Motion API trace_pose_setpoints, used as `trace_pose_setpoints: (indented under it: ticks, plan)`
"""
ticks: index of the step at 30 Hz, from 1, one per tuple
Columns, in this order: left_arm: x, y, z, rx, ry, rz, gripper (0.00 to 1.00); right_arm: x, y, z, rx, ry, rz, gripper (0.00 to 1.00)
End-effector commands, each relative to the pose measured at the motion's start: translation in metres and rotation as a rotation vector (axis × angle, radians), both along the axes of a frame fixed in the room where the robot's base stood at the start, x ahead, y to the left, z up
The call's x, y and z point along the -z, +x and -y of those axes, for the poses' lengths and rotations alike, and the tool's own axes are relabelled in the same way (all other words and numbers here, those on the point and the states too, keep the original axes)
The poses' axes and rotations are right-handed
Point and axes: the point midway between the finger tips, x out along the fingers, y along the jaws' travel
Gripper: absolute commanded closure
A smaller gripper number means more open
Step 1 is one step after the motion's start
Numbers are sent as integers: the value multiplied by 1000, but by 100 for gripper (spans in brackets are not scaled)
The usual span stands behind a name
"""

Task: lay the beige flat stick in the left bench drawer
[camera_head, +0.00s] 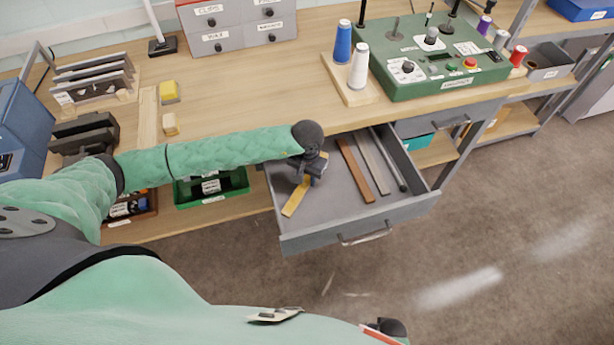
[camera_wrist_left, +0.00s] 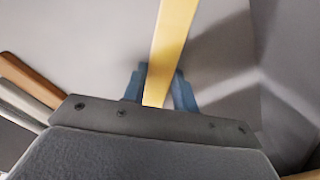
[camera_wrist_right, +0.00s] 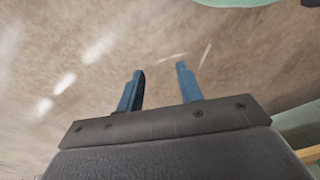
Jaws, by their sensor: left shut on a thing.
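The beige flat stick (camera_head: 294,199) is in the left part of the open left bench drawer (camera_head: 318,239), at or just above its floor; I cannot tell whether it touches. My left gripper (camera_head: 306,178) is inside the drawer, shut on the stick. In the left wrist view the stick (camera_wrist_left: 172,45) runs up and away from between the blue fingers (camera_wrist_left: 158,90). My right gripper (camera_wrist_right: 160,88) is open and empty, over the bare floor in the right wrist view. In the head view only a dark bit of it shows at the bottom edge.
A brown stick (camera_head: 356,172), a grey stick (camera_head: 372,163) and a dark rod (camera_head: 389,160) lie in the drawer's right part. A green control box (camera_head: 437,62) and thread spools stand on the bench (camera_head: 240,90). A green bin (camera_head: 212,188) sits below.

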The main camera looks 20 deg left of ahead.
Motion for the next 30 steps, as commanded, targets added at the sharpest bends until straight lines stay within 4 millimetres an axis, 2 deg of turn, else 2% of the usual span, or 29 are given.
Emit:
trace_pose_setpoints:
  ticks: [1, 4, 5, 20, 30]
  plan:
    - [1, 0, 0, 0, 0, 0, 70, 1, 0, 0, 0, 0, 0, 64]
    - [0, 0, 0, 0, 0, 0, 50, 0, 0, 0, 0, 0, 0, 64]
    - [0, 0, 0, 0, 0, 0, 46, 0, 0, 0, 0, 0, 0, 64]
    - [0, 0, 0, 0, 0, 0, 46, -6, 1, -1, 1, 2, 0, 64]
    - [0, 0, 0, 0, 0, 0, 46, -37, 4, -6, 3, 7, -13, 64]
